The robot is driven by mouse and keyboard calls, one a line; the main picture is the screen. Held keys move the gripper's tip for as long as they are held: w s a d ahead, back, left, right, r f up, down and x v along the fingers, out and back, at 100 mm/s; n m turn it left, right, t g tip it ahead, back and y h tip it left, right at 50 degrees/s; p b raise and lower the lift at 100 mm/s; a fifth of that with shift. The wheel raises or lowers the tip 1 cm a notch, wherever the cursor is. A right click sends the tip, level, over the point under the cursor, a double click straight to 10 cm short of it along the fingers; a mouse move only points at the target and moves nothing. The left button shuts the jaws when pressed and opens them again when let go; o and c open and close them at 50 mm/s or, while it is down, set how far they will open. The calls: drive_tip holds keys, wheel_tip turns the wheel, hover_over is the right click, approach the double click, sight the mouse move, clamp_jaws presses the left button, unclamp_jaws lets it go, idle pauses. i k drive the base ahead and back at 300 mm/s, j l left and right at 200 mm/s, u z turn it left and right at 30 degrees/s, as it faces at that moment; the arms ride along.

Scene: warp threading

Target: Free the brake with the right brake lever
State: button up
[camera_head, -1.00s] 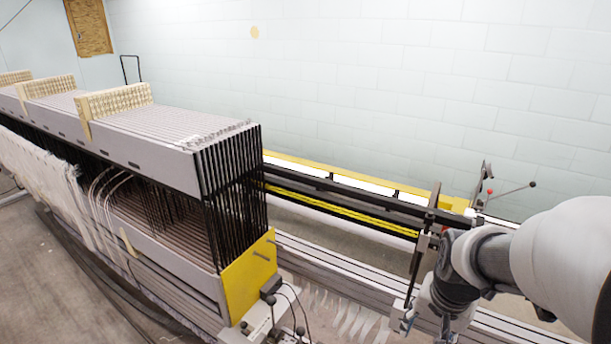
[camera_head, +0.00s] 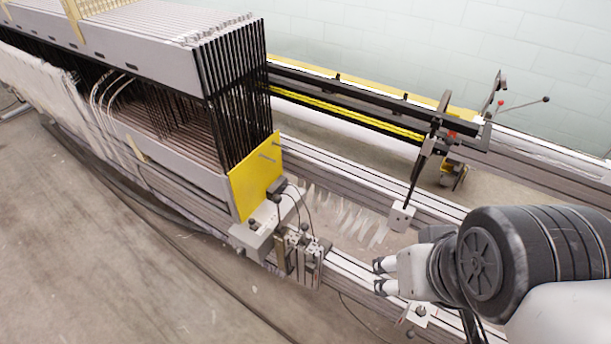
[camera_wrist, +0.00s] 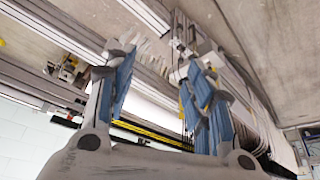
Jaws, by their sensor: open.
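My gripper (camera_head: 380,276) is in the lower right of the head view, pointing left, its two fingers apart with nothing between them. In the wrist view my gripper (camera_wrist: 157,62) also shows two separate blue-padded fingers. A thin lever with a dark ball end (camera_head: 546,99) sticks out to the right from the end of the rear beam. A red knob (camera_head: 501,104) sits beside it. A dark upright arm (camera_head: 420,165) slopes down to a pale block (camera_head: 402,216), above and right of my fingers and apart from them. I cannot tell which of these is the right brake lever.
The harness frame stack (camera_head: 180,65) with a yellow end plate (camera_head: 255,180) fills the left. A clamp block with cables (camera_head: 302,250) sits on the front rail (camera_head: 350,272), left of my fingers. A small bracket (camera_head: 420,315) lies below my gripper. Floor is clear at lower left.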

sight(304, 227)
drive_tip(key=i+j, duration=0.2)
drive_tip(key=j, duration=0.2)
drive_tip(key=i+j, duration=0.2)
drive_tip(key=j, duration=0.2)
drive_tip(key=i+j+u, duration=0.1)
drive_tip(key=j, duration=0.35)
drive_tip(key=i, duration=0.1)
